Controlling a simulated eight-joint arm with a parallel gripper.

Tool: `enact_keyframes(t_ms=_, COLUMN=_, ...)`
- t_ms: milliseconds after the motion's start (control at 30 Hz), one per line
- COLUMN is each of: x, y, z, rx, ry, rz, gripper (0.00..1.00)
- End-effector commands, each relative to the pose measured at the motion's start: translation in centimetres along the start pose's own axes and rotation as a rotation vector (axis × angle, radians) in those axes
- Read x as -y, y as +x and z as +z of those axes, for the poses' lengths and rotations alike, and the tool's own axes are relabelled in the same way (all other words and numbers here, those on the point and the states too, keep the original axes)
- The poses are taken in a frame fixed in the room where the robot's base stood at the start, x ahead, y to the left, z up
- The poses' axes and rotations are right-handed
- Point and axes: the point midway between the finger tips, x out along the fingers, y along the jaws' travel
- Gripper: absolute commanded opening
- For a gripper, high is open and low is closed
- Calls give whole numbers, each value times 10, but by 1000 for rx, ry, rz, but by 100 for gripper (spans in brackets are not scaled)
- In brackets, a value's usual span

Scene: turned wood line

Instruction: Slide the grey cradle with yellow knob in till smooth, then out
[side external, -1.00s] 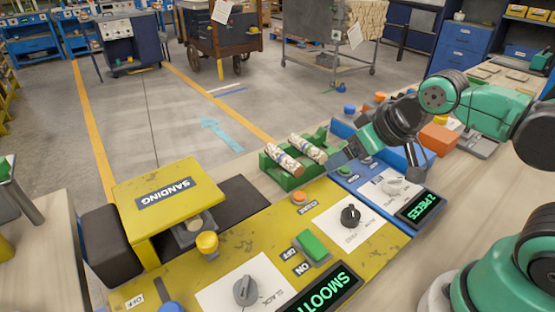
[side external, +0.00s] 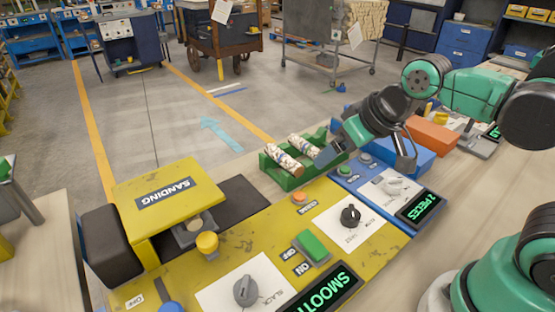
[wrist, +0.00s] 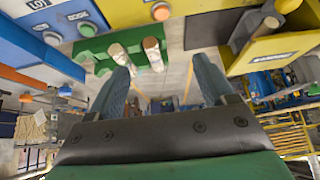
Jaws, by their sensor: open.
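The grey cradle (side external: 188,236) sits at the mouth of the yellow sanding station (side external: 165,192), with its yellow knob (side external: 207,243) in front. A pale wood end shows in the cradle, mostly under the yellow hood. The station's display (side external: 322,290) reads "SMOOT", with its end cut off by the frame. My gripper (side external: 326,156) is well to the right of the cradle, beside the green rack. In the wrist view my gripper (wrist: 160,85) has its two fingers wide apart, with nothing between them. The yellow knob (wrist: 288,5) is at the top right there.
The green rack (side external: 270,172) holds two spotted turned pieces (side external: 284,161) (side external: 303,146). On the yellow panel are a green ON/OFF switch (side external: 312,247), an orange button (side external: 300,197) and knobs. Open floor lies behind the bench.

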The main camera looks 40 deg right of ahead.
Motion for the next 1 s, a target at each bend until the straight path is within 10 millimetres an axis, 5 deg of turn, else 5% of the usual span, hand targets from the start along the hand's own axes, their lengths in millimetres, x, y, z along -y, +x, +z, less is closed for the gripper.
enact_keyframes(t_ms=300, x=90, y=25, z=-48, rx=277, ry=-55, rz=-75, gripper=76)
enact_keyframes(t_ms=600, x=183, y=69, z=-41, rx=505, ry=-120, rz=-44, gripper=76)
enact_keyframes(t_ms=767, x=205, y=81, z=-31, rx=557, ry=-138, rz=-23, gripper=76)
enact_keyframes(t_ms=1000, x=209, y=101, z=-18, rx=567, ry=-139, rz=-17, gripper=76)
